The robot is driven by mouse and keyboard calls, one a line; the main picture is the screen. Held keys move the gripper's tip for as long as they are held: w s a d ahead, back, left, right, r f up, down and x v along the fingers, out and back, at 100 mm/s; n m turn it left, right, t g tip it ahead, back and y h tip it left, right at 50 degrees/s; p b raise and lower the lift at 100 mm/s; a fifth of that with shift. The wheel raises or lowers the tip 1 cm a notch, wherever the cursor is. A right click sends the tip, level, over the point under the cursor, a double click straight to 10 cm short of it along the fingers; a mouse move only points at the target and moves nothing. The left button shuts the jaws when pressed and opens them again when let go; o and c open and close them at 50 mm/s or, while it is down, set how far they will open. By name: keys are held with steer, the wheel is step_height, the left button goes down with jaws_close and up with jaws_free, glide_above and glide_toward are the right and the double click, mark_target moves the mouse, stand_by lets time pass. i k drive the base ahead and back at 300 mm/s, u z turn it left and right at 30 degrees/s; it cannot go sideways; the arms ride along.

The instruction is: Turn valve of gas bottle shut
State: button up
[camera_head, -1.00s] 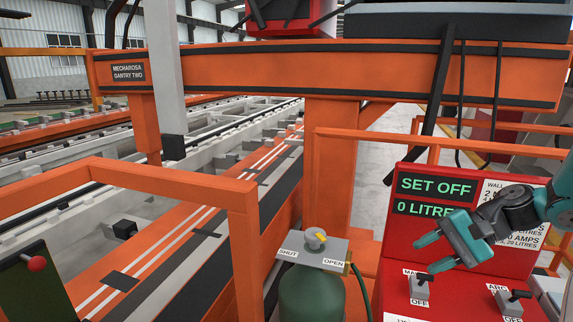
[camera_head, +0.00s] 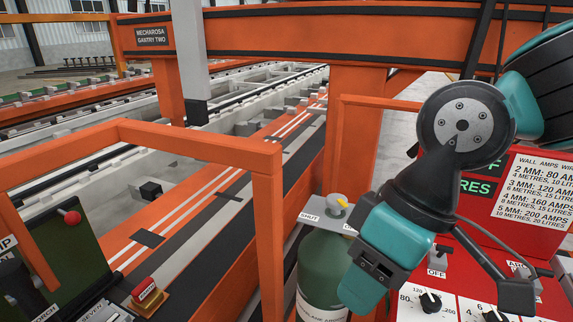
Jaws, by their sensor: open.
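The green gas bottle (camera_head: 312,258) stands upright at lower centre. Its valve (camera_head: 337,200) is a grey knob with a yellow pointer on a grey plate. The pointer is turned to the right, away from the SHUT label (camera_head: 309,217) on the plate's left. The plate's right end, where the OPEN label was seen earlier, is mostly hidden behind my gripper. My gripper (camera_head: 372,263), teal and black, is open and empty. It appears in front of the bottle's right side, below and right of the valve. I see no contact with the knob.
An orange rail frame (camera_head: 268,190) stands left of the bottle. A red panel (camera_head: 480,258) with switches and dials lies at right, partly behind my arm. A red button (camera_head: 146,288) sits at lower left. An orange post (camera_head: 352,140) rises behind the valve.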

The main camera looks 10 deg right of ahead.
mark_target(337, 202)
steer(key=k, duration=0.5)
steer(key=u, duration=1.2)
steer(key=i, duration=0.95)
steer(key=z, duration=1.85)
